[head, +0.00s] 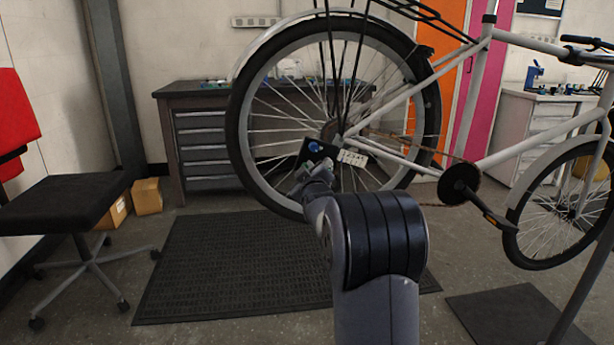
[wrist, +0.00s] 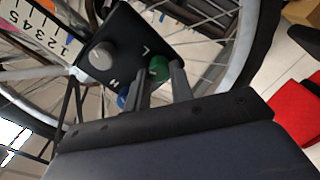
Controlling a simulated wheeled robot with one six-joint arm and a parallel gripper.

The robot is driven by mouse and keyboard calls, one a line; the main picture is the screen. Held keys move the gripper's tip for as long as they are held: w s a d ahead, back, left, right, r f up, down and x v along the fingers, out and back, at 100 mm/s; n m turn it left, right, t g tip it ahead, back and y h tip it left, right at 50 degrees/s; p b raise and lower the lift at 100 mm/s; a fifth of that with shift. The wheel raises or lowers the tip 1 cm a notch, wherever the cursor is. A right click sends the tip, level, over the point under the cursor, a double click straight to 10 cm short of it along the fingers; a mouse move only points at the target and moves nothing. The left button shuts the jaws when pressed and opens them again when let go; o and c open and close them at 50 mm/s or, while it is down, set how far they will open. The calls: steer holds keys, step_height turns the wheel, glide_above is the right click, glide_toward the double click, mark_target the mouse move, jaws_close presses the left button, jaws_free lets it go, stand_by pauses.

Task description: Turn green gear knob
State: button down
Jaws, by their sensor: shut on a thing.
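The green gear knob (wrist: 159,69) sits on a black panel (wrist: 128,47) in the wrist view, near the letter L. My gripper (wrist: 162,78) is shut on the green knob, with one finger on each side of it. A grey knob (wrist: 101,56) and a blue knob (wrist: 124,100) are on the same panel; the blue one is partly hidden by my finger. In the head view the panel (head: 313,152) is at the rear wheel hub of the bike, with my gripper (head: 312,168) just below it. The green knob cannot be made out there.
A white plate with numbers (head: 353,158) adjoins the panel. The rear wheel's spokes and tyre (head: 236,120) surround it closely. A black chair (head: 62,203) stands at left, a drawer workbench (head: 205,150) behind. A dark mat (head: 235,265) covers the floor below.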

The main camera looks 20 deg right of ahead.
stand_by(0.3)
steer(key=c, duration=1.2)
jaws_free()
steer(key=shift+c, duration=0.2)
steer(key=p+v, duration=0.1)
steer(key=v, duration=1)
steer(key=shift+p, duration=0.3)
steer(key=shift+w, duration=0.15)
steer(key=b+x, duration=0.1)
steer(key=x, duration=0.9)
steer(key=shift+w+b, duration=0.35)
